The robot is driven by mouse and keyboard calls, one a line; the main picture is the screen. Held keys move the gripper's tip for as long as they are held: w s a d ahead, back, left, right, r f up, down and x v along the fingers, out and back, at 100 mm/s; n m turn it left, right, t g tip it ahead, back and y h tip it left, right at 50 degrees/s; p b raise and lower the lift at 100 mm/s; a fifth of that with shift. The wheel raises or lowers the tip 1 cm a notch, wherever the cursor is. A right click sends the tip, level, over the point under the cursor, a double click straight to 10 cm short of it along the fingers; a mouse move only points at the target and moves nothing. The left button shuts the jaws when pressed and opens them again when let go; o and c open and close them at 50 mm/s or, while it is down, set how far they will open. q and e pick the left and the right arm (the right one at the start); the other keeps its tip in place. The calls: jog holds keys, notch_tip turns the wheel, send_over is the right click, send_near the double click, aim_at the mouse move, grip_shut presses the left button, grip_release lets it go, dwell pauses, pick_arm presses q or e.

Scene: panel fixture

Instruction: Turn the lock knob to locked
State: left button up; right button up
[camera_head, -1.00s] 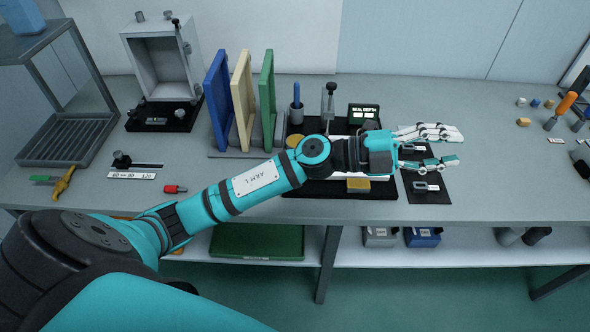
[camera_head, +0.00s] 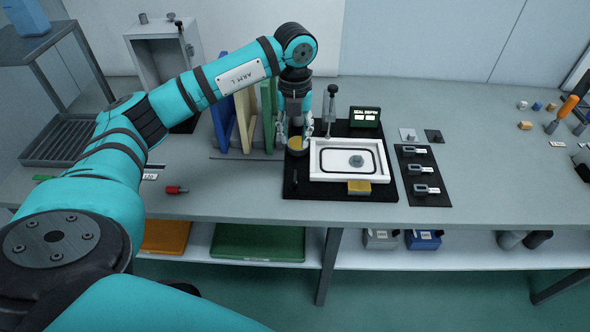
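My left gripper (camera_head: 295,137) points straight down at the left side of the black fixture base (camera_head: 340,193). Its two fingers are apart, just above and around the back of a round tan disc (camera_head: 298,147); I cannot tell whether they touch it. A white frame (camera_head: 322,174) with a dark inner seal line lies on the base and has a small grey round knob-like piece (camera_head: 356,161) inside. No part is clearly marked as the lock knob. My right gripper is not in view.
A lever post (camera_head: 331,108) and a small display (camera_head: 364,116) stand behind the frame. Upright blue (camera_head: 219,100), cream and green panels stand close left of the gripper. A black mat (camera_head: 423,185) with several small tools lies right. A grey box (camera_head: 160,55) stands at back left.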

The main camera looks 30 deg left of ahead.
aim_at(295, 174)
pick_arm(q)
notch_tip(295, 174, down, 13)
jog(key=shift+f+p, duration=0.1)
jog(key=shift+p, duration=0.75)
jog(key=shift+c, duration=0.4)
grip_shut()
